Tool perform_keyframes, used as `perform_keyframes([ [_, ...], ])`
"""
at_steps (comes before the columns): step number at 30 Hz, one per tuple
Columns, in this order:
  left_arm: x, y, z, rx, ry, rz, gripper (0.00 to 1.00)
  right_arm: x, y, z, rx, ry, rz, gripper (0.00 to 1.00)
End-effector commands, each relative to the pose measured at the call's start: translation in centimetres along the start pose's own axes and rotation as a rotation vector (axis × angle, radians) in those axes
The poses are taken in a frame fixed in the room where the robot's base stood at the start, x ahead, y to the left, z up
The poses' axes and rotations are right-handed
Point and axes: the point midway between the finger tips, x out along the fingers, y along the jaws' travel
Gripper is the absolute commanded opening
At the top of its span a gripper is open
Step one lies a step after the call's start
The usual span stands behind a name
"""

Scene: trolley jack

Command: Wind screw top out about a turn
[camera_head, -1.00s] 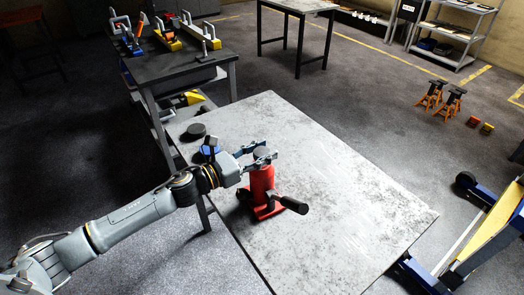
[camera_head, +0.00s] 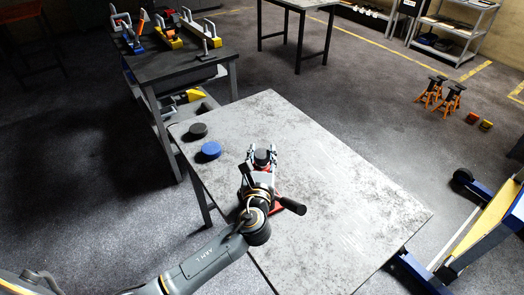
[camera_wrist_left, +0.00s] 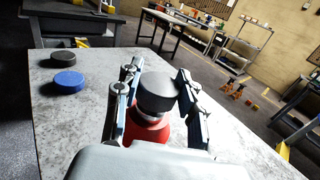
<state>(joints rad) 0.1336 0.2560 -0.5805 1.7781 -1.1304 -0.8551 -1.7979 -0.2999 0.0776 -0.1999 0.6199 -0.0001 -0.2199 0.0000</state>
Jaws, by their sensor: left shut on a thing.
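The red bottle jack (camera_head: 279,203) stands upright on the grey-topped table, mostly hidden behind my left arm in the head view. Its red shoulder (camera_wrist_left: 148,129) shows in the left wrist view. The dark grey round screw top (camera_wrist_left: 157,93) sits above the red body, and also shows in the head view (camera_head: 262,157). My left gripper (camera_head: 261,154) comes from the near side, with one finger on each side of the screw top, shut on it. The threads below the top are hidden. My right gripper is in neither view.
A blue disc (camera_head: 211,150) and a dark disc (camera_head: 197,131) lie on the table (camera_head: 345,205) left of the jack. A black handle socket (camera_head: 293,205) sticks out to the jack's right. The table's right part is clear. A blue-and-yellow trolley jack (camera_head: 480,235) stands on the floor at right.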

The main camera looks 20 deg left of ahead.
Motion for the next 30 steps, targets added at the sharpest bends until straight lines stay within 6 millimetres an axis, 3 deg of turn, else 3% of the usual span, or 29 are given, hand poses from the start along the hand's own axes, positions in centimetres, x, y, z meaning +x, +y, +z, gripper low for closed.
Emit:
perform_keyframes([
  [12,-0.06,-0.03,-0.42,0.0,0.008,0.177,0.08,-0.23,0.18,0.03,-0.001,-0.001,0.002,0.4],
  [28,-0.09,0.0,-0.6,0.002,0.011,0.198,0.08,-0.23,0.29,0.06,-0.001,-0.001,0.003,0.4],
  [29,-0.09,0.01,-0.61,0.002,0.011,0.198,0.44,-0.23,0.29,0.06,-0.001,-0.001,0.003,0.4],
  [30,-0.09,0.01,-0.62,0.002,0.011,0.198,0.52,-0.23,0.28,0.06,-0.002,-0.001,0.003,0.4],
])
